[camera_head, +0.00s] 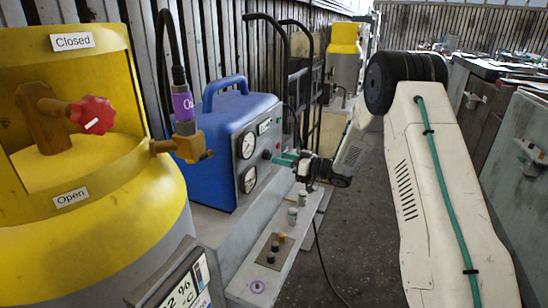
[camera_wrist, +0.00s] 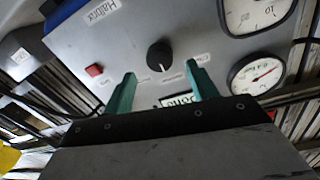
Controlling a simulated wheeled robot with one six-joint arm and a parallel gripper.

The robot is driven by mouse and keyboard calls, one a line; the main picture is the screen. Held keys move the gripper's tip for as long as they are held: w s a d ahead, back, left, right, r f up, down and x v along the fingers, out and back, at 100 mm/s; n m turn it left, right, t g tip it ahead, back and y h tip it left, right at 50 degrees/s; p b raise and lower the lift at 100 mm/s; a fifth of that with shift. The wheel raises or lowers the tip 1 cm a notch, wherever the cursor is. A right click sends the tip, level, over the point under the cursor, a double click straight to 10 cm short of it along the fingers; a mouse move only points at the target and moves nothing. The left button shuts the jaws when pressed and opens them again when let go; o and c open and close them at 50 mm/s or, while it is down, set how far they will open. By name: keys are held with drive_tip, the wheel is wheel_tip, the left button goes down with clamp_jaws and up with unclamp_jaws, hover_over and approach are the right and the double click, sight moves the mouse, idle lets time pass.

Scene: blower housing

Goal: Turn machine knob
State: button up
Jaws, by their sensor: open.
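The machine is a blue box (camera_head: 225,130) with a grey front panel carrying two round gauges. Its black knob (camera_wrist: 160,56) shows in the wrist view with a white pointer line, on the grey panel (camera_wrist: 130,35). My gripper (camera_wrist: 160,84) has two green fingers, spread apart with empty space between them. The knob lies just beyond the fingertips, roughly centred between them, and no finger visibly touches it. In the head view my gripper (camera_head: 285,158) is close to the panel's right part, where a small dark knob (camera_head: 267,154) shows beside the fingertips.
A red button (camera_wrist: 94,70) and gauges (camera_wrist: 255,72) flank the knob. A yellow gas cylinder (camera_head: 120,235) with a red valve stands at the left. A low grey ledge (camera_head: 245,290) with small fittings lies below. A hand truck (camera_head: 300,75) stands behind.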

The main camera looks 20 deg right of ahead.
sight(270, 156)
drive_tip(key=shift+x, duration=2.1)
drive_tip(key=c, duration=1)
drive_tip(key=n, duration=1.2)
drive_tip(key=shift+d+y, duration=0.1)
drive_tip(key=shift+y, duration=0.3)
drive_tip(key=shift+f+n, duration=0.1)
drive_tip(key=shift+n, duration=0.2)
